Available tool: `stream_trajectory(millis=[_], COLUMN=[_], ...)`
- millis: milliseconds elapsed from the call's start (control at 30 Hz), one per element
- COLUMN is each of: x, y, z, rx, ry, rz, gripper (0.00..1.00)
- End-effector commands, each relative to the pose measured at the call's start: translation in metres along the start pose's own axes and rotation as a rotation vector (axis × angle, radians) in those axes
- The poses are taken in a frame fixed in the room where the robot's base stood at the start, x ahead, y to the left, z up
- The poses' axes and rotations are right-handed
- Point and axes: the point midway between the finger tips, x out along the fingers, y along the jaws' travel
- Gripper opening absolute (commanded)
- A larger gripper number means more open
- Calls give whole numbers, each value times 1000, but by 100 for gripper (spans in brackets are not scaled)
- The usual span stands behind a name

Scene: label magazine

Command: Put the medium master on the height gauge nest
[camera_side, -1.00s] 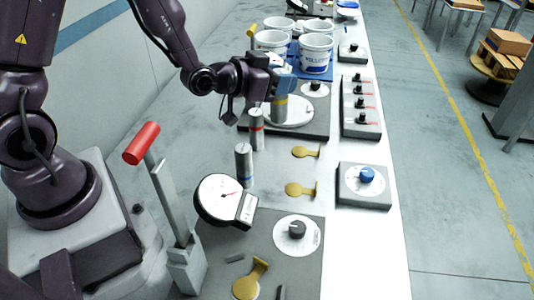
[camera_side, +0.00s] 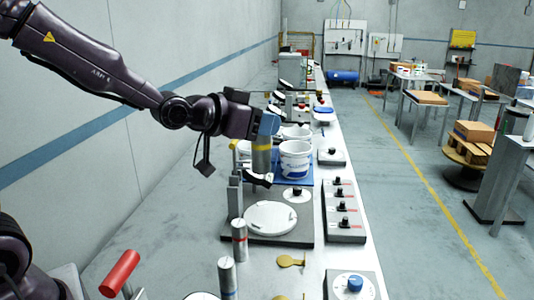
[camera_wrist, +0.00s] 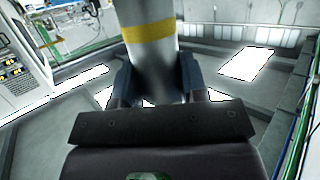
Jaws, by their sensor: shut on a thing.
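My gripper (camera_side: 265,128) is shut on a grey cylinder with a yellow band (camera_side: 262,160), held upright above the bench. The wrist view shows this cylinder (camera_wrist: 150,55) between the fingers. Below it is a round white plate (camera_side: 271,217) on a dark base, with a grey post (camera_side: 234,198) at its left. A red-banded cylinder (camera_side: 239,242) and a blue-banded cylinder (camera_side: 227,276) stand on the bench nearer the camera. No label shows which cylinder is the medium master or which fixture is the height gauge nest.
White buckets (camera_side: 295,160) stand on a blue mat behind the plate. A grey box with several black knobs (camera_side: 343,212) lies to its right. A blue-knobbed box (camera_side: 352,286), a brass-coloured tag (camera_side: 291,260) and a red-handled lever (camera_side: 120,273) are nearer the camera.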

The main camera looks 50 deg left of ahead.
Motion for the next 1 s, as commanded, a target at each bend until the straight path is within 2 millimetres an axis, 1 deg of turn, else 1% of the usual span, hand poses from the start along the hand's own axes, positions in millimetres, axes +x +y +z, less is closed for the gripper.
stream_trajectory(millis=[33, 167, 367, 467, 567, 667, 700, 767, 800, 900, 1000], x=[-3, -10, 4, 12, 20, 27, 30, 33, 34, 35, 33], y=[0, 1, -34, -56, -84, -119, -136, -164, -181, -221, -251], z=[-13, -34, -40, -44, -47, -50, -51, -52, -52, -51, -49], rx=[3, 2, -30, -47, -66, -90, -100, -115, -123, -140, -152], ry=[12, 13, 7, 9, 9, 9, 10, 11, 11, 9, 9], rz=[1, 1, -67, -109, -160, -224, -254, -302, -333, -401, -452], gripper=[0, 0, 0, 0, 0, 0, 0, 0, 0, 0, 0])
